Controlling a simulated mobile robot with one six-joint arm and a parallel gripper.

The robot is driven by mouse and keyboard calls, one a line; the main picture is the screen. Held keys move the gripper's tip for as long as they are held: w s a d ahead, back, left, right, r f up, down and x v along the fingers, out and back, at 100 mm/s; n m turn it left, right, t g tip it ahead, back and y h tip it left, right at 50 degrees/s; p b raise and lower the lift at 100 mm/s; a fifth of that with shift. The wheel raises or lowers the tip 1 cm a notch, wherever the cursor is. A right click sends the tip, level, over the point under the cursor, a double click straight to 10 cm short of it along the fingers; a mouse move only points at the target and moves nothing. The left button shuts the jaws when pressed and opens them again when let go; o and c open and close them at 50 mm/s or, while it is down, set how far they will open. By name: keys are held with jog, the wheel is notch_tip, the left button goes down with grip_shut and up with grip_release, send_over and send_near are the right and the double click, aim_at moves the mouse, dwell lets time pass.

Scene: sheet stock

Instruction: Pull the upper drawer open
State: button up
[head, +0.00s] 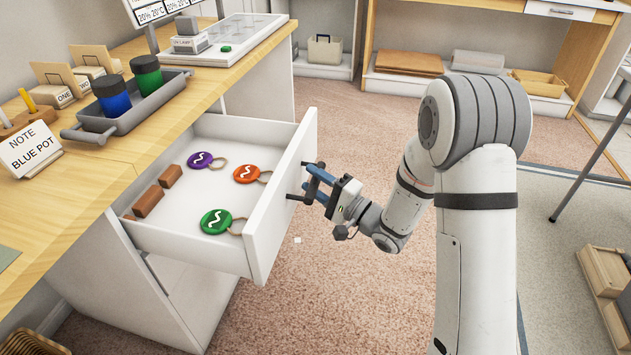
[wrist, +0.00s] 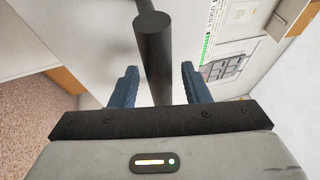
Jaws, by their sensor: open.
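The white upper drawer (head: 283,205) stands pulled well out from the cabinet under the wooden counter. In the wrist view the handle (wrist: 155,50) is a dark bar running between the two blue fingers of my gripper (wrist: 158,77). The fingers are open, with gaps visible on both sides of the bar.
A grey tray (head: 150,107) with blue and green pots stands on the counter above the drawer. A wooden crate (head: 606,275) sits at far right.

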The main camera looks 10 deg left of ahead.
jog(key=p+v, duration=0.1)
jog(key=v, duration=0.6)
jog(key=shift+s+d+p, duration=0.2)
jog(key=shift+d+p, duration=0.1)
jog(key=shift+d, duration=0.05)
jog(key=shift+f, duration=0.15)
